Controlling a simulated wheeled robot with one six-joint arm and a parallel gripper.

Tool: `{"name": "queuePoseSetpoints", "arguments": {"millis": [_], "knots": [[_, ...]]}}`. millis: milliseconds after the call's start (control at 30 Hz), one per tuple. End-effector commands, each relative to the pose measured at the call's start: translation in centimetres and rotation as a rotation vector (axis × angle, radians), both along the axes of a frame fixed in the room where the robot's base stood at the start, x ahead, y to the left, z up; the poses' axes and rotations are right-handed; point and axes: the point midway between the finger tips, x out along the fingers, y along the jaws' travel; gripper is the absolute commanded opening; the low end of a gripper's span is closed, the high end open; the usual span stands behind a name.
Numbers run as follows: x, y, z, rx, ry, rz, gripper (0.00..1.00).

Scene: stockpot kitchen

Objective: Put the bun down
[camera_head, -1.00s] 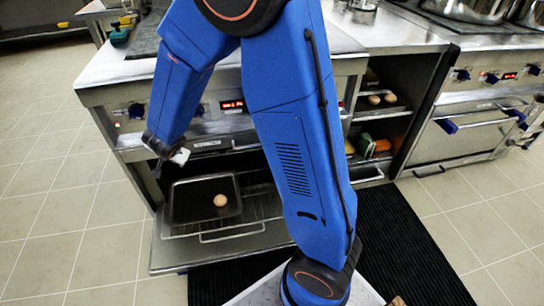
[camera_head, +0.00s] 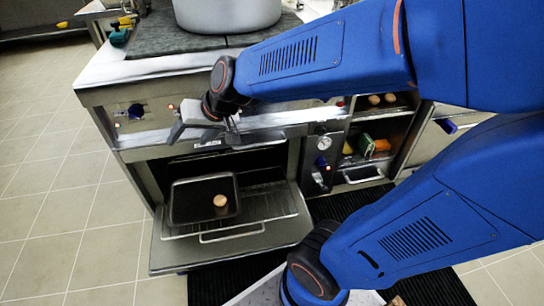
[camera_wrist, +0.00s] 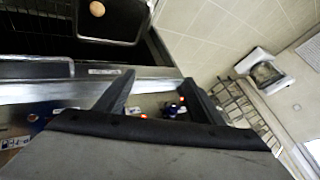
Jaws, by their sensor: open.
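The bun (camera_head: 220,201) is small, round and light brown. It lies on a dark baking tray (camera_head: 188,218) on the wire rack of the open oven (camera_head: 262,206). In the wrist view the bun (camera_wrist: 97,9) shows at the top edge, on the dark tray (camera_wrist: 84,34). My gripper (camera_head: 205,128) is in front of the oven's control panel, above and apart from the bun. In the wrist view its two fingers (camera_wrist: 158,98) are spread with nothing between them.
A large pot (camera_head: 226,14) stands on the dark stove top above the oven. Shelves to the right hold two round buns (camera_head: 382,99) and several colored items. A black mat (camera_head: 440,288) lies on the tiled floor. Tiled floor at the left is clear.

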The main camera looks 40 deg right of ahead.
Motion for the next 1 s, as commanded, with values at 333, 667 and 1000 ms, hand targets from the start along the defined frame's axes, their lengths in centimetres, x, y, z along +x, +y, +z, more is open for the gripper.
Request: {"name": "queuePoseSetpoints", "arguments": {"millis": [333, 667, 1000], "knots": [[-10.3, -6.7, 0.6, -0.23, 0.059, 0.09, 0.62], [-17.6, -12.5, 0.2, -0.425, 0.137, 0.08, 0.62], [-18.6, -13.3, 0.1, -0.452, 0.151, 0.073, 0.62]]}}
